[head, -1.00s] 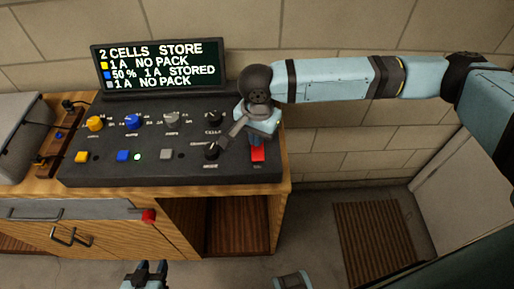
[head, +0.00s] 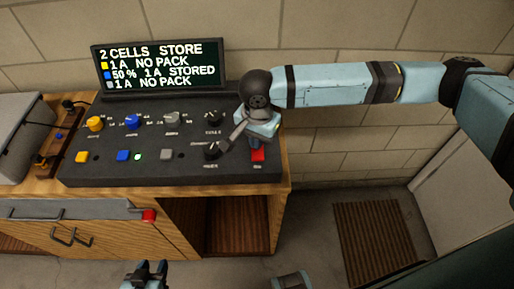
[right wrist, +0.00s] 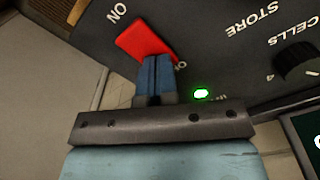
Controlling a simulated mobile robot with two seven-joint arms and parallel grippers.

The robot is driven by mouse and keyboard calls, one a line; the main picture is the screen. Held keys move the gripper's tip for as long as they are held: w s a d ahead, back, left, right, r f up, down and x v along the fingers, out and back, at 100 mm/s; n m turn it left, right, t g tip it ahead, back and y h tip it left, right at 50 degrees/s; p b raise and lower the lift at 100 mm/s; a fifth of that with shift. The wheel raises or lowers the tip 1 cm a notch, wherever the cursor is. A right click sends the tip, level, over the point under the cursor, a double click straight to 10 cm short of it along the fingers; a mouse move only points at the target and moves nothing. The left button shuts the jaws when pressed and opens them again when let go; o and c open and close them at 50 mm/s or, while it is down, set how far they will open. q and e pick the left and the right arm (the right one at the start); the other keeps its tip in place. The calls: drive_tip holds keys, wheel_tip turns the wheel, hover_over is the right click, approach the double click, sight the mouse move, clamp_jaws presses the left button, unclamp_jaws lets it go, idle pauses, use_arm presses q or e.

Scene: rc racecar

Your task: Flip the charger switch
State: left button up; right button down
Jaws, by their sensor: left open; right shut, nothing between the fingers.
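The charger (head: 100,170) is a black sloped panel with knobs and buttons on the wooden bench. Its red rocker switch (head: 258,155) is at the panel's lower right. In the right wrist view the red switch (right wrist: 143,40) has ON printed beyond one end; the lettering at the other end is partly hidden by my fingers. My right gripper (right wrist: 157,62) is shut and empty, its blue fingertips at that other end, overlapping the switch's edge; I cannot tell if they touch. A green light (right wrist: 201,94) glows beside the fingers. My left gripper (head: 146,270) is open, low in front of the bench.
A display (head: 160,65) behind the panel reads 2 CELLS STORE. Coloured knobs, buttons and another green light (head: 137,157) fill the panel. A grey case (head: 22,130) stands at the left. A block wall is close behind; floor at the right is open.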

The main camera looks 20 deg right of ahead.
drive_tip(key=r+p, duration=0.1)
drive_tip(key=p, duration=0.1)
drive_tip(key=shift+r+p, duration=0.3)
drive_tip(key=shift+r, duration=0.05)
wheel_tip(320, 180, up, 2)
drive_tip(key=p, duration=0.2)
drive_tip(key=shift+p, duration=0.4)
wheel_tip(320, 180, up, 3)
drive_tip(key=p, duration=0.4)
drive_tip(key=shift+r, duration=0.15)
